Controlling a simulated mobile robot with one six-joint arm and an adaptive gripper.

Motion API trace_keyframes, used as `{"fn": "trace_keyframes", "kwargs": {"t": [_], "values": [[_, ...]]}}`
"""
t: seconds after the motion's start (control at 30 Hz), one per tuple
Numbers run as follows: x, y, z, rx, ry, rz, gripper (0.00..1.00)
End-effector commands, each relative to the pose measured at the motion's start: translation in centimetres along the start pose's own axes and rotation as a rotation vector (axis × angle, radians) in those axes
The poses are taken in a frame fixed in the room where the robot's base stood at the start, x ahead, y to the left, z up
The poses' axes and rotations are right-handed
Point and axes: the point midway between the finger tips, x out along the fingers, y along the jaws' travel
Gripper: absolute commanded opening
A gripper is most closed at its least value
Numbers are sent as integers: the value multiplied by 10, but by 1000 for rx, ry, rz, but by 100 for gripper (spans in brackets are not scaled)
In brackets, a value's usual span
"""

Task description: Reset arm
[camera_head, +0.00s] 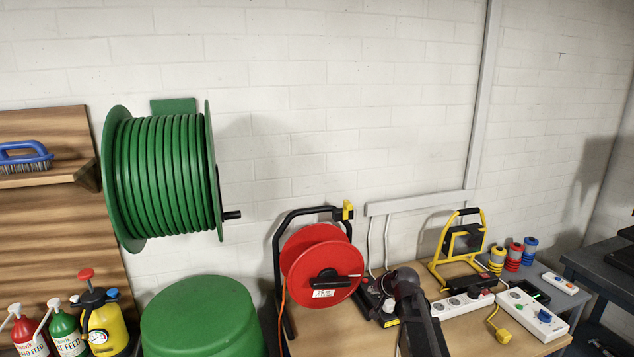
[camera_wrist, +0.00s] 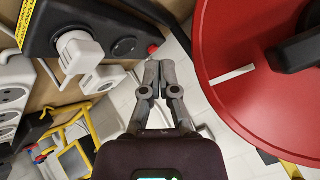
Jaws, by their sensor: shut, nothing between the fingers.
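My gripper (camera_wrist: 160,70) shows in the wrist view with its two grey fingers together and nothing between them. It points between the red cable reel (camera_wrist: 240,75) on the right and a black socket block (camera_wrist: 95,25) with a white plug on the left. It looks apart from both. In the head view my dark arm (camera_head: 415,310) rises from the bottom edge in front of the workbench, to the right of the red reel (camera_head: 320,265). The fingers are not clearly visible there.
A wooden workbench (camera_head: 450,338) carries a yellow work lamp (camera_head: 460,240), white power strips (camera_head: 535,315) and several coloured spools (camera_head: 513,255). A green hose reel (camera_head: 160,180) hangs on the wall above a green round container (camera_head: 200,315). Bottles and a sprayer (camera_head: 105,325) stand at lower left.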

Motion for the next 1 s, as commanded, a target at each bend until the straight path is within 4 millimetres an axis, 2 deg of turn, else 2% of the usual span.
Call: {"fn": "trace_keyframes", "kwargs": {"t": [0.37, 0.57, 0.73, 0.9, 1.0], "values": [[-18, 7, 49, -77, -114, 67, 0], [-36, 16, 90, -142, -215, 130, 0], [-64, 31, 139, -214, -342, 214, 0], [-108, 53, 199, -298, -514, 337, 0], [-128, 63, 223, -330, -591, 395, 0]]}}
